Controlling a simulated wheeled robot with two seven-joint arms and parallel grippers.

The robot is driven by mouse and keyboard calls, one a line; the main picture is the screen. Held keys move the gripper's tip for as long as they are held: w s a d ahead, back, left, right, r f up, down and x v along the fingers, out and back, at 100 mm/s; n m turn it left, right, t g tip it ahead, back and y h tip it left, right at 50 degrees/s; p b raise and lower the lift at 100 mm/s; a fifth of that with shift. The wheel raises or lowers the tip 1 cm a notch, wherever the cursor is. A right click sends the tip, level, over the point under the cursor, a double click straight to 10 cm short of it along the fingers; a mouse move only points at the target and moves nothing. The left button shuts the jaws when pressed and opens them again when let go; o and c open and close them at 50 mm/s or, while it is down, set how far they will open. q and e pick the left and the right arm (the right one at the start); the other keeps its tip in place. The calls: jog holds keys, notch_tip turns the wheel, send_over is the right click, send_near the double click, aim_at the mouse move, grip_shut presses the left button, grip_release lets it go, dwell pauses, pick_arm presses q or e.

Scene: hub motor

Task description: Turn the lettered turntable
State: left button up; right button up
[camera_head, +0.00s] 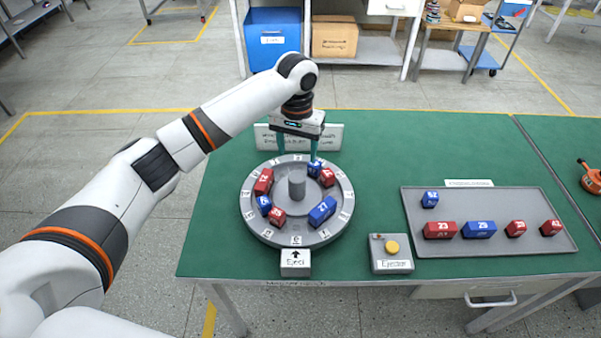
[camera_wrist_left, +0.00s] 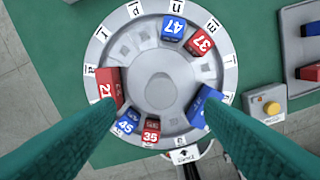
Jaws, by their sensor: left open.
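The round grey turntable (camera_head: 297,238) sits on the green table with letters around its rim and a central hub (camera_head: 297,184). It carries red and blue numbered blocks, including blue 47 (camera_wrist_left: 174,27), red 37 (camera_wrist_left: 202,39), red 21 (camera_wrist_left: 108,88), blue 45 (camera_wrist_left: 127,122) and red 35 (camera_wrist_left: 151,132). Another blue block (camera_head: 322,211) lies at its front right. My left gripper (camera_head: 298,152) is open over the turntable's far side, fingers pointing down. In the left wrist view its teal fingers partly cover red 21 and the front-right blue block; contact cannot be told. My right gripper is out of view.
A grey arrow block (camera_head: 295,263) stands at the turntable's front edge. A box with a yellow button (camera_head: 391,247) is to its right. A grey tray (camera_head: 480,198) holds several blocks farther right. A lettered sign (camera_head: 330,137) stands behind the turntable.

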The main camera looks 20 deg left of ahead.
aim_at(297, 176)
pick_arm(q)
jog(key=f, duration=0.2)
jog(key=s+f+p, duration=0.1)
jog(key=f, duration=0.1)
jog(key=shift+s, duration=0.1)
jog(key=f, duration=0.4)
jog(key=f+p, duration=0.1)
jog(key=f, duration=0.1)
jog(key=shift+w, duration=0.25)
jog(key=shift+f, duration=0.7)
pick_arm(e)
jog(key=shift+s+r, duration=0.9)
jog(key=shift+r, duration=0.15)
pick_arm(q)
jog(key=shift+c, duration=0.5)
grip_shut()
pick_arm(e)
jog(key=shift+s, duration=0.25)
